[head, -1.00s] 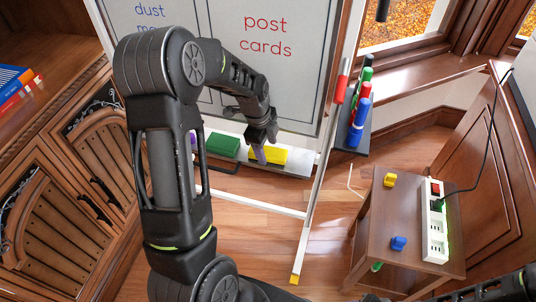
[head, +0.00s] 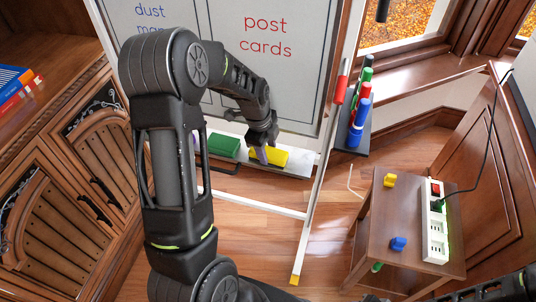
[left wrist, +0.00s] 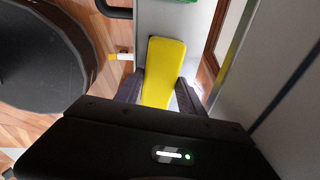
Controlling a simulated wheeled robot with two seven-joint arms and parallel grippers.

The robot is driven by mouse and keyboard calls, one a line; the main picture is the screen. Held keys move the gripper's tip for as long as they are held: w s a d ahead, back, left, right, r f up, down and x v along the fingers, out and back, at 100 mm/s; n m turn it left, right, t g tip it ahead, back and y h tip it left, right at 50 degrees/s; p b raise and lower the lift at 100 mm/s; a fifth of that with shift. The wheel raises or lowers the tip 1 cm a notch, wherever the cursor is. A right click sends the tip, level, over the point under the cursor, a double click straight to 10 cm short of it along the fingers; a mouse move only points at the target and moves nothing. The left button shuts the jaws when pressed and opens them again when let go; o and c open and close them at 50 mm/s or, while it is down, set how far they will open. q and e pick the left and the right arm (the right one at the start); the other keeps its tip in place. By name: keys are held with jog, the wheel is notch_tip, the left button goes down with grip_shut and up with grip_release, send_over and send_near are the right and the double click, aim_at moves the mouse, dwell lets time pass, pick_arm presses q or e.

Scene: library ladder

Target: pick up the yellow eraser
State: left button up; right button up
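The yellow eraser (head: 275,158) lies on the whiteboard's tray, to the right of a green eraser (head: 223,146). My left gripper (head: 262,156) reaches down to it from above, in front of the board. In the left wrist view the yellow eraser (left wrist: 165,62) runs between the two dark fingers of my left gripper (left wrist: 160,97), one on each side. The fingers are spread around it; I cannot tell whether they touch it. The near end of the eraser is hidden by the gripper body. My right gripper is not in view.
The whiteboard (head: 265,75) stands close behind the gripper. A marker holder (head: 362,128) with several markers is on its right. A small wooden table (head: 400,215) at right bears a power strip (head: 434,225) and yellow and blue pieces. Wooden cabinets (head: 50,205) are at left.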

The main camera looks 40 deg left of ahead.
aim_at(269, 150)
pick_arm(q)
jog(key=c, duration=0.7)
jog(key=shift+r, duration=0.15)
jog(key=shift+r, duration=0.55)
notch_tip(269, 150, up, 2)
jog(key=shift+r, duration=0.1)
jog(key=s+d, duration=0.3)
jog(key=d, duration=0.5)
jog(key=s+d, duration=0.4)
jog(key=d, duration=0.4)
jog(key=shift+d, duration=0.3)
jog(key=shift+s, duration=0.1)
jog(key=o, duration=0.8)
jog(key=c, duration=0.7)
jog(key=shift+c, duration=0.2)
